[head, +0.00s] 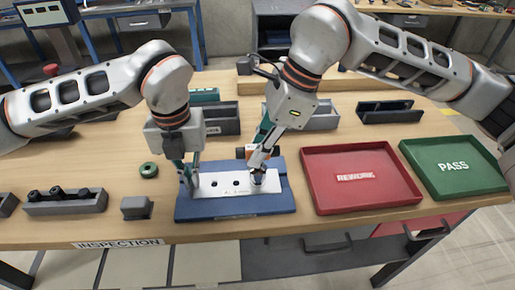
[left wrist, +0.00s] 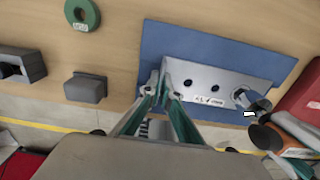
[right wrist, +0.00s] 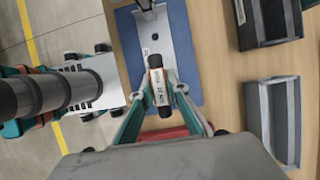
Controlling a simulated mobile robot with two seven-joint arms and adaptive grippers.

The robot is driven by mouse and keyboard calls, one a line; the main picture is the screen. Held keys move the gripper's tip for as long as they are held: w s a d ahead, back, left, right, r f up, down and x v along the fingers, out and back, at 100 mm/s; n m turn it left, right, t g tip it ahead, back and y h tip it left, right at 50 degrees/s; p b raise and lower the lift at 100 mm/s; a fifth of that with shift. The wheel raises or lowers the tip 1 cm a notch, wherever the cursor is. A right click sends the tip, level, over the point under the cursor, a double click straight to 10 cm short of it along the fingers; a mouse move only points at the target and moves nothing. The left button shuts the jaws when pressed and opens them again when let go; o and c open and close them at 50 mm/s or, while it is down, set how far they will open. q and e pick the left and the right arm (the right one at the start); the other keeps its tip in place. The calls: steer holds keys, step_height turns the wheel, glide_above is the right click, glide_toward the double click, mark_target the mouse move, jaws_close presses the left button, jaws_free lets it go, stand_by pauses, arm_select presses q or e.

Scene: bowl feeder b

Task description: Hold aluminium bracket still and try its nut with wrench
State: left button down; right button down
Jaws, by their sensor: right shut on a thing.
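The aluminium bracket (head: 232,185) lies on a blue fixture plate (head: 235,208) near the table's front. My left gripper (head: 190,178) is at the bracket's left end. In the left wrist view its fingertips (left wrist: 164,88) are close together on either side of the bracket's left edge; I cannot tell whether they press on it. My right gripper (head: 264,152) is shut on the wrench, whose orange and black handle (right wrist: 158,88) shows between its fingers. The wrench is over the bracket's right end, where a dark bolt or nut (left wrist: 250,100) stands. The exact contact is unclear.
A red REWORK tray (head: 405,197) and a green PASS tray (head: 446,192) stand to the right. A green ring (head: 148,170), a grey block (head: 137,208) and a rack with dark bolts (head: 65,208) are to the left. Grey bins (head: 320,122) stand behind.

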steer(key=shift+f, duration=0.95)
stand_by(0.6)
steer(key=shift+m+t, duration=0.5)
steer(key=shift+m, duration=0.7)
steer(key=shift+n+g, duration=0.3)
steer(key=shift+n, duration=0.4)
steer(key=shift+r, duration=0.2)
steer(key=shift+r, duration=2.35)
